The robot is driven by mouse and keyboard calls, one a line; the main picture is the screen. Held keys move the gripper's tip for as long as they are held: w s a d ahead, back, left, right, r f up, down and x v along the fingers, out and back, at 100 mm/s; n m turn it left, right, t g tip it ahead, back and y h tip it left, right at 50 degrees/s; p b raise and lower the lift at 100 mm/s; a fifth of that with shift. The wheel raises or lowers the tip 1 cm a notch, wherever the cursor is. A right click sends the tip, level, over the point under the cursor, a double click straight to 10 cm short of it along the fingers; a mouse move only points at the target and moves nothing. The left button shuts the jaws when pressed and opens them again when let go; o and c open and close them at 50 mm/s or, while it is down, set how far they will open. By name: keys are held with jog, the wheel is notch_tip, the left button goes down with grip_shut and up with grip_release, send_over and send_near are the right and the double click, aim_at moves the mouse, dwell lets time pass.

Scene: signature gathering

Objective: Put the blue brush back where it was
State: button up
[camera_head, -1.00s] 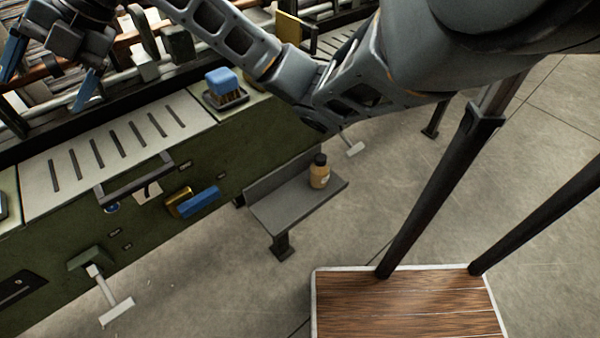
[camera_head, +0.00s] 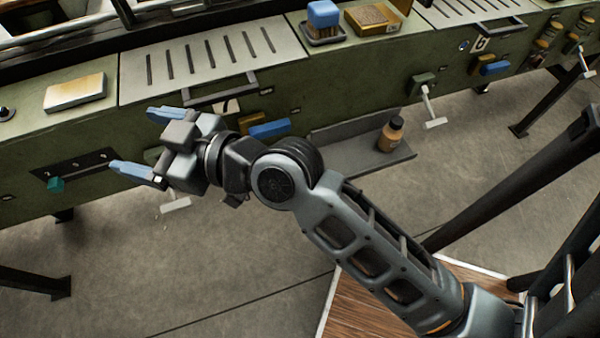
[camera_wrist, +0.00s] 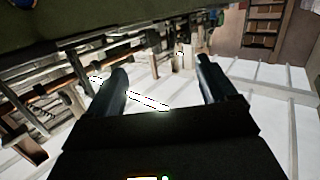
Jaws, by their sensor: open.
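The blue brush (camera_head: 323,13) sits in the head view at the top middle, blue side up with tan bristles below. It rests on a small dark tray (camera_head: 326,38) on top of the green machine. My gripper (camera_head: 138,140) is left of and below the brush in that view, well apart from it, in front of the machine's face. Its two blue-tipped fingers are spread with nothing between them. In the wrist view my gripper (camera_wrist: 160,80) is also empty, and the brush cannot be made out there.
A slotted pale plate (camera_head: 210,65) with a handle (camera_head: 220,88) lies left of the brush. A brass-coloured box (camera_head: 375,18) stands right of it. A yellowish pad (camera_head: 75,92) lies on the far left. A blue block (camera_head: 268,129) juts from the front. A brown bottle (camera_head: 391,136) stands on a low shelf (camera_head: 350,155).

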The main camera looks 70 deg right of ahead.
jog(key=s+f+m+g+h, duration=0.1)
jog(key=s+f+m+h, duration=0.35)
jog(key=s, duration=1.05)
jog(key=s+d+r+n+y, duration=0.1)
jog(key=s+d+n+y, duration=0.1)
jog(key=s, duration=1.2)
jog(key=shift+s+n+g+y, duration=0.15)
jog(key=shift+n+g+y, duration=0.25)
jog(key=shift+n+y, duration=0.35)
jog(key=shift+r, duration=0.1)
jog(key=shift+c, duration=0.4)
